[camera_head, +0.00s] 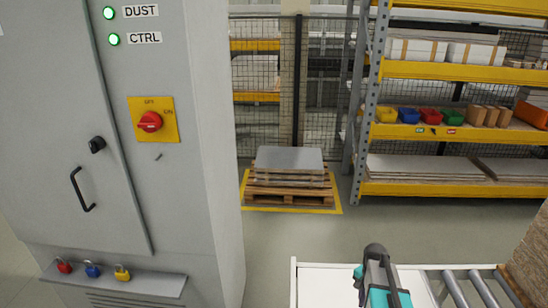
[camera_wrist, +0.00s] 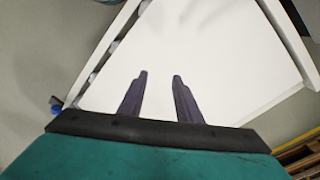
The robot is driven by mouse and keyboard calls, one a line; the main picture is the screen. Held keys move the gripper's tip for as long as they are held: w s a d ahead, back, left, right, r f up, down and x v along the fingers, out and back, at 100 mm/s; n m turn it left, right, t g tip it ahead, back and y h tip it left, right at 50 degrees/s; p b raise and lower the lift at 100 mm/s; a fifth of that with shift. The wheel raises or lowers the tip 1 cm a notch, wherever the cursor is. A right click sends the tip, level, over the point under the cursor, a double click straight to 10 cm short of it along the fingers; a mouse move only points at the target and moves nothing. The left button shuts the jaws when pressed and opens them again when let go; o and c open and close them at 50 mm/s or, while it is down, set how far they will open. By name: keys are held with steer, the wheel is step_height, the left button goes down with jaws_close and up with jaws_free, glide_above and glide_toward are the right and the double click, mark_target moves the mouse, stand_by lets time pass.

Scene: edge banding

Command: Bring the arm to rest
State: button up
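My gripper (camera_wrist: 158,78) shows in the wrist view with its two dark fingers apart and nothing between them. It points down over a white surface (camera_wrist: 215,60), with clear white between the fingertips; I cannot tell the height. In the head view, my teal and dark grey arm (camera_head: 382,285) is folded up at the bottom, right of centre, above a white-topped table (camera_head: 322,287). The fingers cannot be made out in the head view.
A grey cabinet (camera_head: 207,200) with a red rotary switch (camera_head: 149,121) and several padlocks stands close on the left. Rollers (camera_head: 470,290) lie right of the table. A loaded pallet (camera_head: 290,190) and a yellow-beamed rack (camera_head: 450,188) stand behind. Open floor lies between.

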steer(key=s+a+r+n+t, duration=0.1)
steer(key=s+a+n, duration=0.1)
steer(key=a+n, duration=0.55)
steer(key=s+a+r+n, duration=0.1)
steer(key=s+a+n, duration=0.25)
steer(key=a, duration=0.65)
steer(key=s+f+g, duration=0.2)
steer(key=s+f, duration=0.7)
steer(key=s, duration=0.3)
steer(key=s+f+n+g, duration=0.1)
steer(key=s+f+g, duration=0.2)
steer(key=s+f, duration=0.6)
steer(key=s, duration=0.4)
steer(key=shift+s+d+g+y, duration=0.15)
steer(key=shift+g+y, duration=0.15)
steer(key=shift+d, duration=0.15)
